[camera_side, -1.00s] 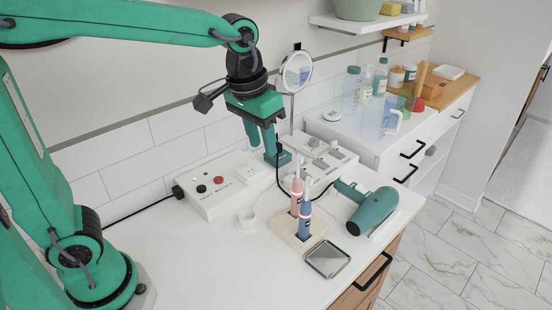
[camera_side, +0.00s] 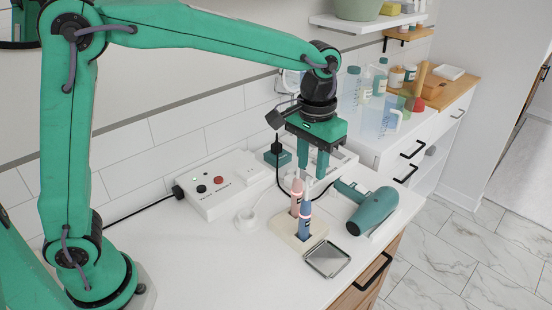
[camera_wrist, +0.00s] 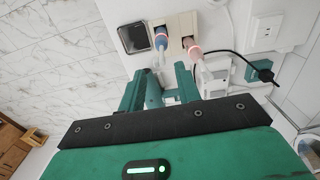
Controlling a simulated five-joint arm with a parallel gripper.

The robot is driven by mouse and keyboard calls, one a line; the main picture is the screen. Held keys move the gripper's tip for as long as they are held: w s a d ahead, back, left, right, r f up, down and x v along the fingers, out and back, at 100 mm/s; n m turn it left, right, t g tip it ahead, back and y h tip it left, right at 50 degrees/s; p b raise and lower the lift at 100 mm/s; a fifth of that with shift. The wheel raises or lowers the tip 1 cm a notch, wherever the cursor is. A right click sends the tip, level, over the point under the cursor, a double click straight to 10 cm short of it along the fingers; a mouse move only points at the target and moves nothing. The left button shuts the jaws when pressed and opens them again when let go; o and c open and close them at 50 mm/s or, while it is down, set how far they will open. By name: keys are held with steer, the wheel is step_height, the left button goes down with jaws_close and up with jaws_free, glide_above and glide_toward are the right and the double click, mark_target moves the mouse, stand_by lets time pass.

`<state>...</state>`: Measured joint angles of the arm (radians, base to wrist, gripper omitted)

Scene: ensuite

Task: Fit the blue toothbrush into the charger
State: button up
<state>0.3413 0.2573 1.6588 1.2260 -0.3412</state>
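The blue toothbrush (camera_side: 305,220) stands upright in the front slot of a pale two-slot block (camera_side: 286,235). A pink toothbrush (camera_side: 296,196) stands in the slot behind it. The small round white piece with a white cable, apparently the charger (camera_side: 246,220), lies on the counter left of the block. My gripper (camera_side: 312,174) is open and empty, pointing down above the toothbrushes. In the wrist view, the blue toothbrush (camera_wrist: 161,40) shows beyond and between the fingertips (camera_wrist: 166,75), and the pink one (camera_wrist: 192,46) is to its right. The charger is not clearly visible there.
A teal hair dryer (camera_side: 373,209) lies right of the block, and a dark square dish (camera_side: 327,258) lies in front. The front left counter is clear.

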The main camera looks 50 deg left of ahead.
mark_target(308, 177)
steer(key=shift+s+a+f, duration=0.1)
steer(key=shift+f, duration=1.7)
steer(key=shift+s+a+f, duration=0.1)
steer(key=shift+f, duration=1.7)
jaws_close()
